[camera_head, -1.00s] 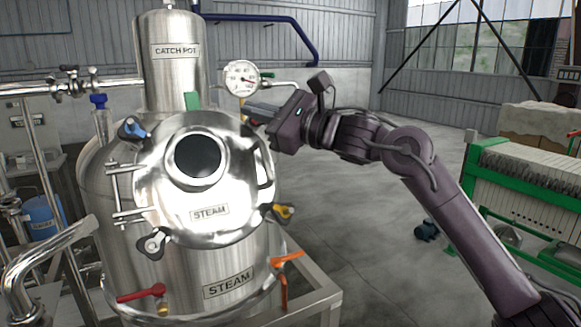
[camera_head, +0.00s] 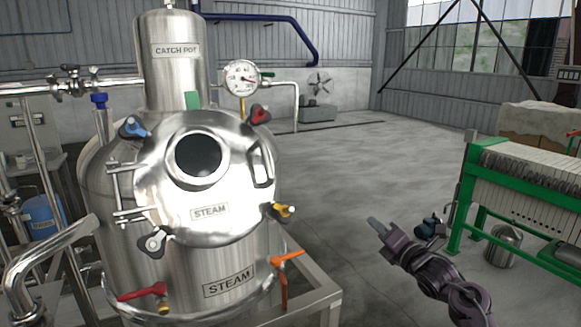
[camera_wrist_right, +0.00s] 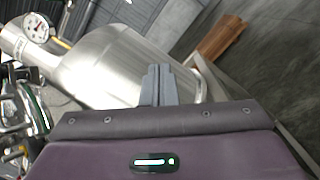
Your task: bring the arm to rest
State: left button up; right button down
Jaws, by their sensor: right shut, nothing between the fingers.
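My right gripper (camera_head: 377,225) is shut and empty, low over the floor to the right of the steel tank (camera_head: 190,270). It is clear of the tank and its fingers point up and to the left. In the right wrist view the closed fingers (camera_wrist_right: 158,82) show with nothing between them. My right arm is folded low at the bottom right of the head view. My left gripper does not show.
The tank has a hinged lid (camera_head: 215,215) with blue, red, yellow and black knobs. Its stand (camera_head: 318,298) reaches toward my arm. A green-framed plate press (camera_head: 530,185) stands at the right. The floor (camera_head: 360,170) between is open.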

jog(key=w+d+r+m+t+h, duration=0.1)
jog(key=d+m+h, duration=0.45)
jog(key=m, duration=0.85)
jog(key=w+d+r+m+t+h, duration=0.1)
jog(key=d+m+h, duration=0.45)
jog(key=m, duration=0.75)
jog(key=s+a+f+m+g+y+b, duration=0.15)
jog(key=s+f+g, duration=0.35)
jog(key=f, duration=1.7)
jog(key=s+f+g+y+b, duration=0.2)
jog(key=s+f, duration=0.5)
jog(key=f, duration=1.4)
jog(key=s+a+f+g+h+b, duration=0.1)
jog(key=s+a+f+g+b, duration=0.15)
jog(key=s+f, duration=1.15)
jog(key=s+a+f+g+b, duration=0.1)
jog(key=s+a+f+g, duration=0.1)
jog(key=s+f, duration=0.6)
jog(key=s+a+f+g+b, duration=0.1)
jog(key=s+f+g, duration=0.3)
jog(key=s, duration=1.5)
jog(key=s+a+f+g+b, duration=0.2)
jog(key=s+f+g, duration=0.1)
jog(key=s+f, duration=0.9)
jog(key=shift+s+a+f, duration=0.25)
jog(key=shift+s+a, duration=0.05)
jog(key=shift+s, duration=0.4)
jog(key=shift+w, duration=0.1)
